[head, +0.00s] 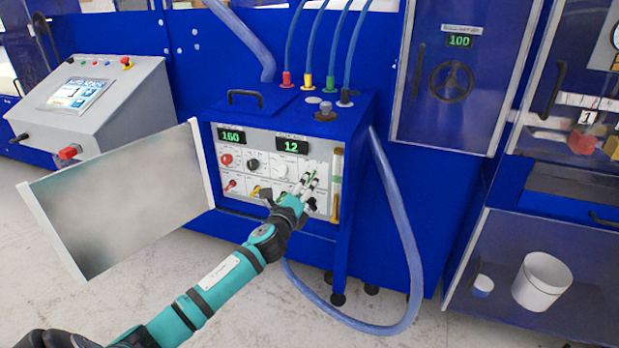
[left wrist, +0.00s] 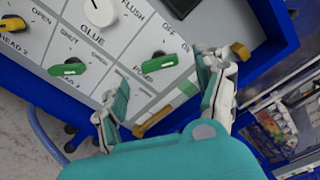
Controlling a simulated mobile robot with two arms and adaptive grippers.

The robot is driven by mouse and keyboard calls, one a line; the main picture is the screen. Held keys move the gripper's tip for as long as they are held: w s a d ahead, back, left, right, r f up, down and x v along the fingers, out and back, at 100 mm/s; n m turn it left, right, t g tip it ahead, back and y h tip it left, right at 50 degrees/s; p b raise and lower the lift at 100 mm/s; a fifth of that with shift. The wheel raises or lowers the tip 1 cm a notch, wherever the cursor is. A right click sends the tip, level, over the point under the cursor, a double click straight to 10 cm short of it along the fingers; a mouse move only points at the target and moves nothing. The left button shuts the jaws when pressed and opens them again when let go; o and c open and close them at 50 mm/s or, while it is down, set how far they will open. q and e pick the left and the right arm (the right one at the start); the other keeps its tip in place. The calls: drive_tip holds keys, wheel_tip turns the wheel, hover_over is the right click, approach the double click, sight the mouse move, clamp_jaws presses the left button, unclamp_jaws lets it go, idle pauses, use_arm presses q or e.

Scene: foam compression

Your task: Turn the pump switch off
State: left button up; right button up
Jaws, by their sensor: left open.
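The control panel (head: 265,165) is the white front of a blue cabinet, with green displays reading 160 and 12. In the left wrist view, a green knob (left wrist: 158,62) sits by the label PUMP, with OFF and ON printed near it. I cannot tell which mark it points to. My left gripper (head: 309,181) is at the lower right of the panel. In the left wrist view its open fingers (left wrist: 160,74) stand on either side of the pump knob; contact is not clear. In the head view the gripper hides this knob. My right gripper is not in view.
A second green knob (left wrist: 67,67) is left of the pump knob. An open metal door (head: 120,200) stands left of the panel. A vertical tube (head: 337,180) is at the panel's right edge. A blue hose (head: 408,240) loops down to the floor.

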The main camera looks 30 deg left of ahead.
sight(310, 180)
use_arm(q)
drive_tip(key=shift+x, duration=2.3)
drive_tip(key=c, duration=1.2)
drive_tip(key=shift+o, duration=0.2)
drive_tip(key=shift+n, duration=0.3)
drive_tip(key=n, duration=1.1)
drive_tip(key=shift+f, duration=0.1)
drive_tip(key=shift+n, duration=0.4)
